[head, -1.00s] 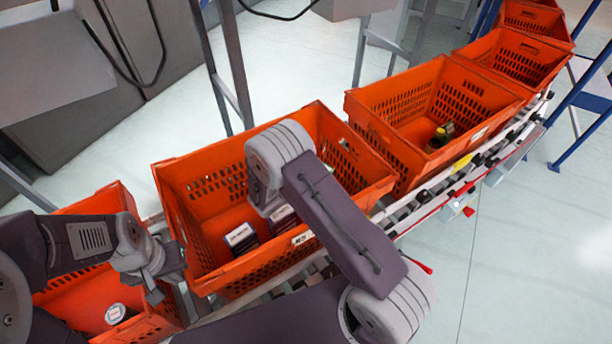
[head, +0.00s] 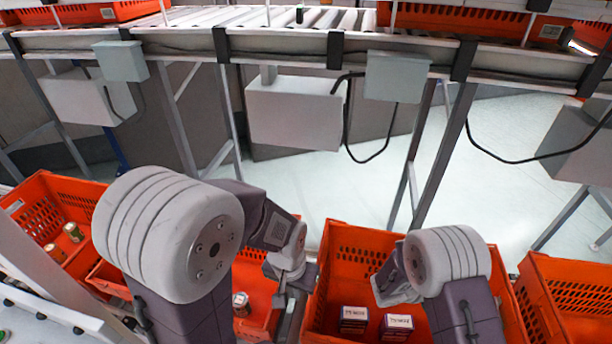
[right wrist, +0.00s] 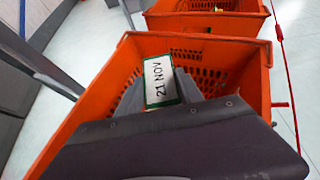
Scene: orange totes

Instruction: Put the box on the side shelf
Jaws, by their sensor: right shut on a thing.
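In the right wrist view, a box with a white, green-edged label reading "21 NOV" (right wrist: 162,82) is between the fingers of my right gripper (right wrist: 160,96). The gripper is shut on it, above an orange tote (right wrist: 85,118). In the head view my right arm hides most of that gripper and the held box. Two dark boxes with white labels (head: 354,318) (head: 397,325) lie in an orange tote (head: 340,240). My left gripper (head: 291,298) hangs by the tote to its left, its finger gap unclear. I cannot make out a side shelf for certain.
A roller conveyor (head: 300,17) with orange totes runs across the back. Grey control boxes (head: 295,112) and metal legs (head: 441,155) stand below it. Another orange tote (head: 570,285) is at the right. Small cans (head: 73,232) lie in the left tote. Pale floor (head: 350,185) lies between.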

